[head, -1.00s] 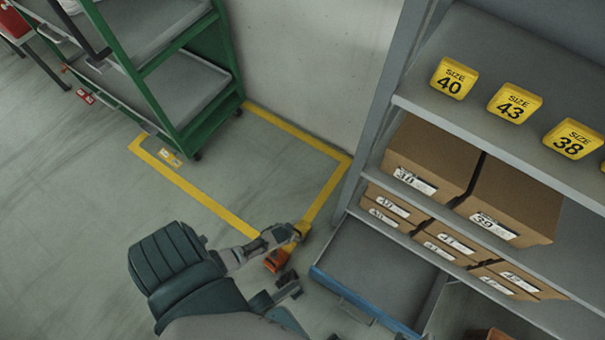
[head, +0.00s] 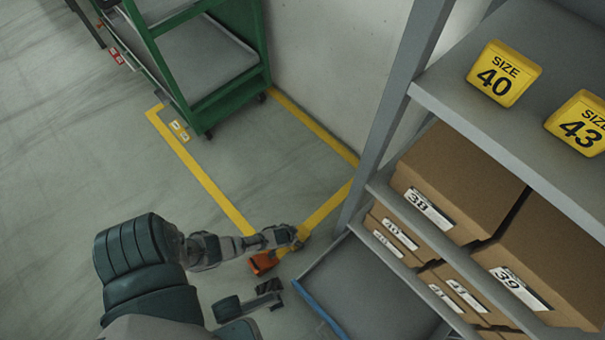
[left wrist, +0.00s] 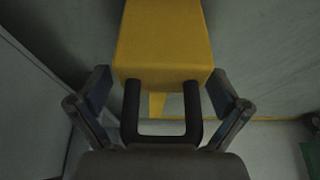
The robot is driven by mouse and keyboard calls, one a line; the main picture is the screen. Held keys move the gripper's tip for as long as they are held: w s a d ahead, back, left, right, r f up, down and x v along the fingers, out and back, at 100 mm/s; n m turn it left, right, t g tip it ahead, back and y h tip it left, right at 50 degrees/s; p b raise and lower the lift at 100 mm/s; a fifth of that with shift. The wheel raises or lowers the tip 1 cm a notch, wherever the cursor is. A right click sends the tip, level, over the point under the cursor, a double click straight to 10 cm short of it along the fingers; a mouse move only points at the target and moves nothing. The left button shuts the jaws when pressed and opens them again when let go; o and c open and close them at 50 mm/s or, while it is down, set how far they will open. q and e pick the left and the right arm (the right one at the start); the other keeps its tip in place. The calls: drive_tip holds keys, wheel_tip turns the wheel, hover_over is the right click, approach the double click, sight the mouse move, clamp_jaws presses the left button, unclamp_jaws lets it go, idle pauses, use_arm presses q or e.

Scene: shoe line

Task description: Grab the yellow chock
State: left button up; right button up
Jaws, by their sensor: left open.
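In the left wrist view a yellow block, the chock (left wrist: 163,40), stands straight ahead at the top centre. A dark U-shaped handle (left wrist: 163,139) shows at its near end. My left gripper (left wrist: 162,98) is open, with one finger on each side of the handle; I see no finger closed on it. In the head view my left arm reaches from lower left, and the left gripper (head: 288,238) is low beside the shelf corner. There the chock cannot be told clearly from the yellow floor tape.
A grey shelf with shoe boxes (head: 460,175) and yellow size signs (head: 504,74) stands close on the right. A green cart (head: 205,62) stands at the wall. Yellow tape (head: 215,195) marks the floor. An orange part (head: 262,263) is just below my gripper. Open floor lies left.

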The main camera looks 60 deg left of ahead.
use_arm(q)
drive_tip(key=shift+w+a, duration=0.15)
drive_tip(key=shift+w, duration=0.05)
drive_tip(key=c, duration=1.8)
drive_tip(key=shift+c, duration=0.2)
